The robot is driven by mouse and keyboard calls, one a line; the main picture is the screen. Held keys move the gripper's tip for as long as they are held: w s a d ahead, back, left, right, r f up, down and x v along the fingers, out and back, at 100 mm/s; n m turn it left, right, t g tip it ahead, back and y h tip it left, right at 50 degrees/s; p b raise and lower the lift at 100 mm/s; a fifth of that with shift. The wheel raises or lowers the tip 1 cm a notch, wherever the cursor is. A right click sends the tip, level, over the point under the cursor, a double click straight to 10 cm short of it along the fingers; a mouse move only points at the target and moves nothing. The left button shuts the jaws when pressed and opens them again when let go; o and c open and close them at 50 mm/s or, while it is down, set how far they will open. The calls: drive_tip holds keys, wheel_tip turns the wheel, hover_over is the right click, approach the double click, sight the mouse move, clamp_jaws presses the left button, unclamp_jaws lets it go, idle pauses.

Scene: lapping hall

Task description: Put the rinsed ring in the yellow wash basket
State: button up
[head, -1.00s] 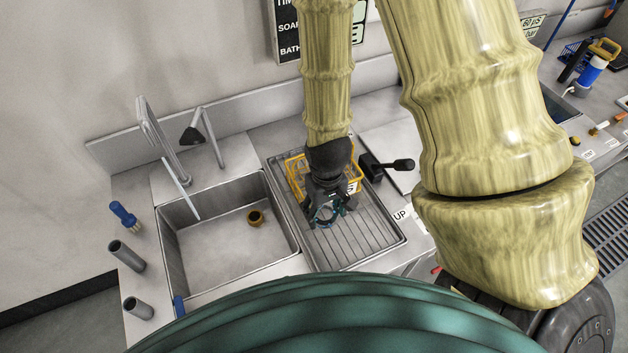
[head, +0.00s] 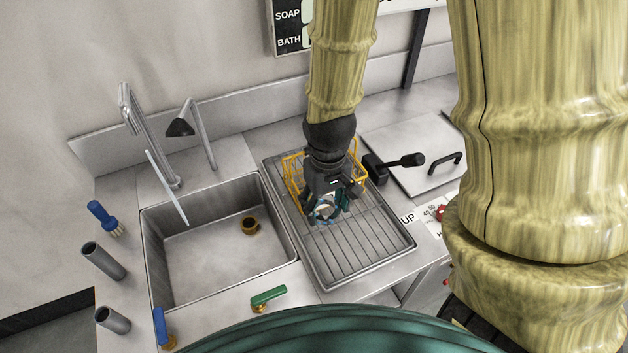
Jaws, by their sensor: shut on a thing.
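My gripper (head: 328,207) is shut on a small ring (head: 324,212), which shows silvery and bluish between the fingers. The gripper points down over the ribbed drainboard, in front of the yellow wash basket (head: 292,170). My wrist and gripper hide much of the basket, so its inside cannot be seen. The ring appears at the near side of the basket; I cannot tell its height above the drainboard.
A faucet (head: 150,140) stands behind. A black-handled lever (head: 402,161) is right of the basket. A blue brush (head: 104,217) and grey tubes (head: 104,261) stand left.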

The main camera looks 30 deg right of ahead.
drive_tip(key=shift+w+d+f+p, duration=0.5)
drive_tip(key=shift+w+d+f, duration=0.2)
drive_tip(key=shift+w, duration=1.45)
drive_tip(key=shift+w+d+f+p, duration=0.55)
drive_tip(key=shift+w+f, duration=0.2)
drive_tip(key=shift+w, duration=1.35)
drive_tip(key=shift+w+d+f+p, duration=0.45)
drive_tip(key=shift+w+d+f, duration=0.3)
drive_tip(key=shift+w, duration=1.4)
drive_tip(key=shift+f, duration=0.2)
drive_tip(key=shift+f, duration=0.6)
drive_tip(key=o, duration=1.3)
drive_tip(key=shift+c, duration=0.2)
wheel_tip(320, 180, up, 13)
drive_tip(key=b, duration=0.2)
drive_tip(key=shift+r+b, duration=0.15)
drive_tip(key=shift+b, duration=0.25)
